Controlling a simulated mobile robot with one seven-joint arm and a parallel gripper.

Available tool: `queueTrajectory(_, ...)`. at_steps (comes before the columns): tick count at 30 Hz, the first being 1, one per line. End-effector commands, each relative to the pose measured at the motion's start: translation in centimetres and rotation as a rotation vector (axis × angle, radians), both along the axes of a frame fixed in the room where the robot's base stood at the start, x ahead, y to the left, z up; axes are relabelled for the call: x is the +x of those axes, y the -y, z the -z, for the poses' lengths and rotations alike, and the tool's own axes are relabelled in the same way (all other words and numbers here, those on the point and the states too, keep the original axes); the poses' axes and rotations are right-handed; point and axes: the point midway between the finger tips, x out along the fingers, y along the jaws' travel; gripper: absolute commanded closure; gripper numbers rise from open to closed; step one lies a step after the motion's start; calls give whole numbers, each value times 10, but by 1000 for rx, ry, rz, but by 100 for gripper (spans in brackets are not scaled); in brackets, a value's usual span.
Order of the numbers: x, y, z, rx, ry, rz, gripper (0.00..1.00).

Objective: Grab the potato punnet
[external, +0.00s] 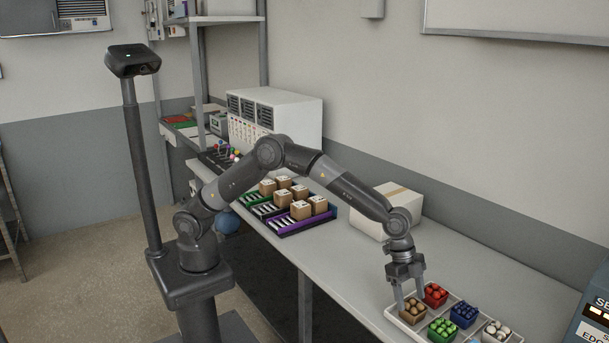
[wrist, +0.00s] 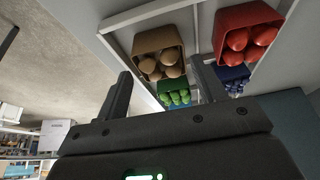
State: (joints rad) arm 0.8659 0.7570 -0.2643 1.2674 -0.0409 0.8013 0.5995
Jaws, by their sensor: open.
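The potato punnet (external: 412,312) is a small tan box of brown potatoes at the left end of a white tray (external: 391,318). In the wrist view, the punnet (wrist: 158,42) shows ahead of my fingers, roughly between them in the picture. My gripper (external: 409,296) is open, pointing down at the punnet, with its fingers at or just above rim height. In the wrist view, my gripper (wrist: 163,88) shows its two fingers apart with nothing held. Whether a finger touches the punnet, I cannot tell.
A red punnet (external: 435,294), a green punnet (external: 442,329), a blue punnet (external: 464,314) and a punnet of pale items (external: 496,330) share the tray. A cardboard box (external: 385,211) stands behind my forearm. Crates with brown boxes (external: 301,210) stand farther left. The counter between is clear.

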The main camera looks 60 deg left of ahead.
Motion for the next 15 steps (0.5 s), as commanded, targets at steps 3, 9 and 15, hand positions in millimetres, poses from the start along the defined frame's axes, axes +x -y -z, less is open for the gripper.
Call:
queueTrajectory(3, 1, 7, 18, 3, -2, 1, 36)
queueTrajectory(9, 1, 16, 38, 0, 0, 0, 36)
queueTrajectory(15, 2, 16, 38, -1, 0, -1, 36)
